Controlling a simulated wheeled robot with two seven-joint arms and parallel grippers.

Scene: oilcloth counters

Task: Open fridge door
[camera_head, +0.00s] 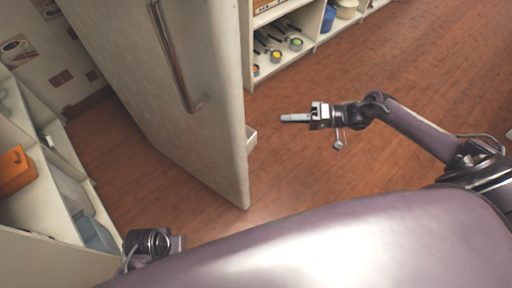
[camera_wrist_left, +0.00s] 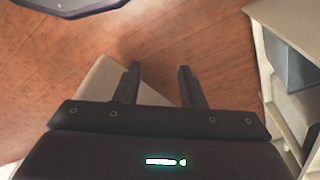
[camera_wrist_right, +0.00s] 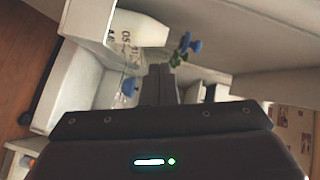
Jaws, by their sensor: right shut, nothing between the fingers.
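The fridge door (camera_head: 150,75) is a tall pale panel with a vertical metal handle (camera_head: 175,60), at the upper left of the head view. It stands swung out, and a bit of a white inner bin (camera_head: 252,138) shows past its free edge. My right gripper (camera_head: 296,117) is shut and empty, to the right of that edge and apart from it. In the right wrist view its closed fingers (camera_wrist_right: 161,84) point toward white shelves or bins. My left gripper (camera_head: 178,243) is low at the left; its fingers (camera_wrist_left: 160,85) are apart and empty in the left wrist view. The fridge interior is hidden in the head view.
Open shelves (camera_head: 290,52) with utensils and bowls stand at the back. A counter unit (camera_head: 40,205) with an orange box (camera_head: 15,171) is at the left. The right wrist view shows a white carton (camera_wrist_right: 128,40) and blue-topped items. Wooden floor (camera_head: 330,180) is clear between.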

